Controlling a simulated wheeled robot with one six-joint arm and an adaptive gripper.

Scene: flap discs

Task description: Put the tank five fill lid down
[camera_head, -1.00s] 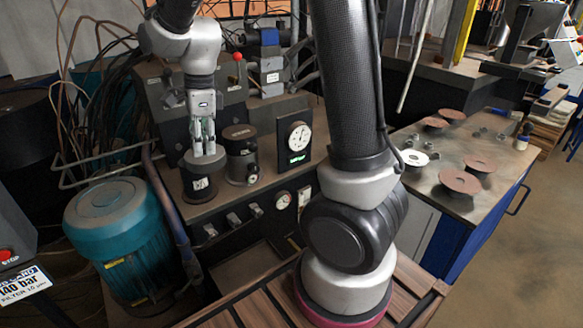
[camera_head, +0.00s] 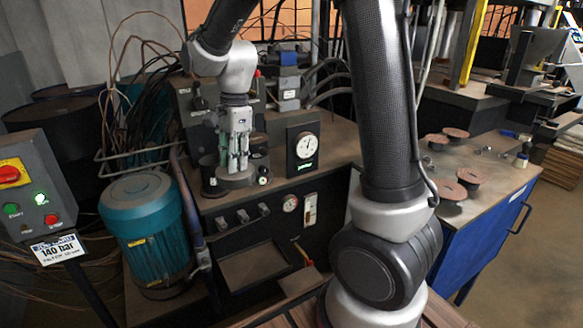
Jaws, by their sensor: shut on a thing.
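My gripper (camera_head: 238,166) points down over the bench of the hydraulic unit, its fingers close together. It is shut on a dull grey round lid (camera_head: 236,181), which appears as a flat disc beneath the fingertips. The lid hides part of the two dark cylinders behind it, the left one (camera_head: 210,184) and the right one (camera_head: 259,150). I cannot tell whether the lid touches the bench or a cylinder. No number marking is readable on the lid or the cylinders.
A gauge box (camera_head: 303,148) stands close right of the gripper. A teal motor (camera_head: 142,225) and a control box (camera_head: 32,190) are at left. Several brown flap discs (camera_head: 454,133) lie on the right bench. Bare bench top (camera_head: 340,140) shows right of the gauge.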

